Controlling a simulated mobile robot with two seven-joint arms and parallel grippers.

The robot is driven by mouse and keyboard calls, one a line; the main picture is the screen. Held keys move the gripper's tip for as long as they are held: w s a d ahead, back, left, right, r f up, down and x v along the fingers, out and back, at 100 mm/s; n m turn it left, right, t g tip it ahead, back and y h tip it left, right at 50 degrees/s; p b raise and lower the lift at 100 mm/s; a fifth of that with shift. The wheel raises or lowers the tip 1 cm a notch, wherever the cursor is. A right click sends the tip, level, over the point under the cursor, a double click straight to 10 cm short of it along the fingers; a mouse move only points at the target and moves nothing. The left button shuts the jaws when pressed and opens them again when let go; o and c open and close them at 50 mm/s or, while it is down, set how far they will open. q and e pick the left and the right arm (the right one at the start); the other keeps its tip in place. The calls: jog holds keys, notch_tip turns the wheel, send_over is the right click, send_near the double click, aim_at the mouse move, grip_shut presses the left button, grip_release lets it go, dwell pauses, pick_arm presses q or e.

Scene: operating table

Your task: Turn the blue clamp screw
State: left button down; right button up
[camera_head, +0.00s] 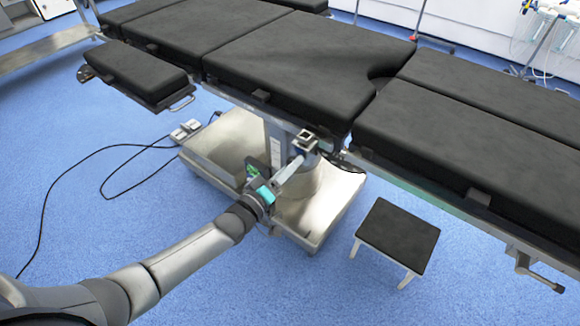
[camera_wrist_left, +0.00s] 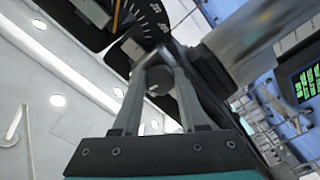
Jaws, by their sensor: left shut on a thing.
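My left arm reaches in from the left of the head view, and its gripper (camera_head: 297,162) is at the side rail of the operating table, just under a metal clamp (camera_head: 306,138). In the left wrist view the two fingers (camera_wrist_left: 158,75) converge on a small grey rounded knob (camera_wrist_left: 158,88), which I take to be the clamp screw. The gripper is shut on it. Its blue colour does not show clearly, and in the head view the screw is mostly hidden by the fingers. My right gripper is not in view.
The table's black pads (camera_head: 300,62) lie above and behind the clamp. The metal base (camera_head: 225,150) stands below. A black stool (camera_head: 398,236) is at the right. A dial with numbers (camera_wrist_left: 148,25) is beside the fingers. A cable crosses the blue floor at left.

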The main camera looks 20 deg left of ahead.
pick_arm(q)
jog(key=shift+n, duration=1.1)
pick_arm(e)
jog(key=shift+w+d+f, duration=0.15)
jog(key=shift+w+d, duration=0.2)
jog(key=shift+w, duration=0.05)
pick_arm(q)
jog(key=shift+c, duration=2.2)
grip_release()
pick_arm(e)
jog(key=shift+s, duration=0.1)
